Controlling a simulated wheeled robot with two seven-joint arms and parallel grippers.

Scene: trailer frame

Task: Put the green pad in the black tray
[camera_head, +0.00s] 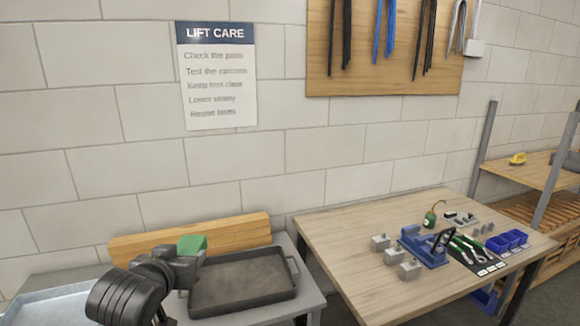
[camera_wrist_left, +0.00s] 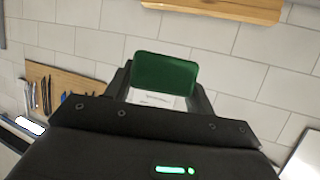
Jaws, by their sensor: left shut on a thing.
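The green pad (camera_head: 192,244) is held in my left gripper (camera_head: 186,256), just left of and above the black tray's left rim in the head view. In the left wrist view the pad (camera_wrist_left: 165,82) stands between the two dark fingers of my left gripper (camera_wrist_left: 165,95), which is shut on it. The black tray (camera_head: 244,297) lies on a grey table and looks empty, with a handle at each end. My arm and gripper hide part of its left end. My right gripper is in neither view.
Wooden boards (camera_head: 195,237) lie behind the tray against the wall. A metal pan (camera_head: 50,300) is at the left. To the right a wooden table (camera_head: 350,225) holds grey blocks, a blue vise (camera_head: 425,246), tools and blue bins (camera_head: 507,241). A gap separates the tables.

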